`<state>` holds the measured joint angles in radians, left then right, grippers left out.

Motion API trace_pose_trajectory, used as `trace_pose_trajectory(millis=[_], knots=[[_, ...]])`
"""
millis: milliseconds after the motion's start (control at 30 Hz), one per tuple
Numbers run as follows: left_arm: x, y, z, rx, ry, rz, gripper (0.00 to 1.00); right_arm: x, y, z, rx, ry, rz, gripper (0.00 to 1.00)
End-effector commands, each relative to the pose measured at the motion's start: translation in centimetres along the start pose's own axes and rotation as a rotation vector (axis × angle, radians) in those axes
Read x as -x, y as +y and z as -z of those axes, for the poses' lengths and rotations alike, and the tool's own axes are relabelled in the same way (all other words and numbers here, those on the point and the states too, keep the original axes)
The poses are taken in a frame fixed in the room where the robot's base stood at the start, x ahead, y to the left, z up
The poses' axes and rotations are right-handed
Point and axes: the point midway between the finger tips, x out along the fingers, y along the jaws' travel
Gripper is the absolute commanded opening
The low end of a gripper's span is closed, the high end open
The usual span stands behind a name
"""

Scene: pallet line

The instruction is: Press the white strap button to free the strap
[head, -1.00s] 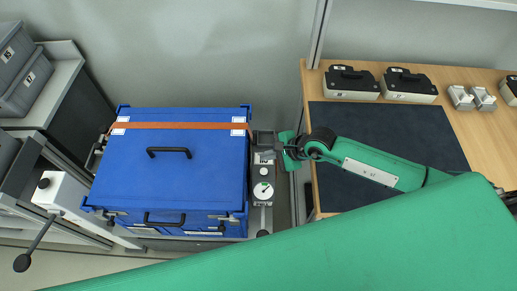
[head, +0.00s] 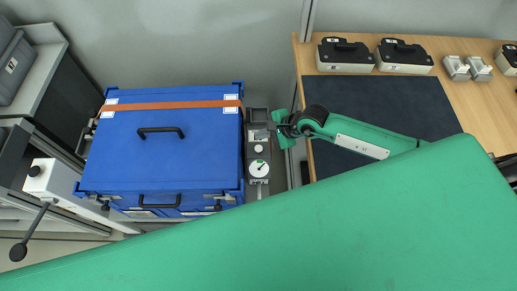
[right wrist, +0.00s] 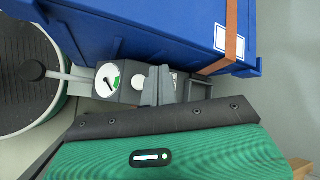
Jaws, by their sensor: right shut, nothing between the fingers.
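The white strap button (head: 258,148) is on a grey unit at the right side of a blue crate (head: 160,160), above a round gauge (head: 259,168). An orange strap (head: 170,105) lies across the crate lid near its back edge. My right gripper (head: 268,129) is at the unit, just behind and right of the button. In the right wrist view, its shut, empty grey fingers (right wrist: 158,80) appear beside the white button (right wrist: 138,84) and partly overlap it. I cannot tell whether they touch it. My left gripper is out of view.
A wooden bench with a dark mat (head: 385,105) stands to the right, with black-topped cases (head: 345,55) and metal blocks (head: 468,68) at its back. A lever with a black knob (head: 18,252) is at lower left. My own green arm covers the foreground.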

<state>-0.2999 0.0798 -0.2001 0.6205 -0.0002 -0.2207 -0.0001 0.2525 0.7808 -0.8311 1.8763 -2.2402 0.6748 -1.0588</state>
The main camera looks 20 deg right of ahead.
Motion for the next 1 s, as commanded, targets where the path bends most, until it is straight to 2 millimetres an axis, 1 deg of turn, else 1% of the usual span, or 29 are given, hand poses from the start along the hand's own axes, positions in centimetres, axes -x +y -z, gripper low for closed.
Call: trace_pose_trajectory(millis=[33, 200, 333, 467, 1000], knots=[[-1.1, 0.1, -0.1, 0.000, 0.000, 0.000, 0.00, -0.9, 0.7, 0.7, -0.001, 0.000, -0.001, 0.00], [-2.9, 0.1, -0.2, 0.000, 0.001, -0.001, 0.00, -2.7, 2.0, 1.9, 0.000, -0.001, 0.000, 0.00], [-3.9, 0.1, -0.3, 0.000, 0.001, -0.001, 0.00, -3.5, 2.5, 2.5, 0.000, -0.001, 0.000, 0.00], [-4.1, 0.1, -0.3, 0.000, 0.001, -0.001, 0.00, -3.7, 2.7, 2.7, 0.000, 0.000, 0.000, 0.00], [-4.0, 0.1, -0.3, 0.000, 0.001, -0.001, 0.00, -3.7, 2.7, 2.7, 0.000, 0.000, 0.000, 0.00]])
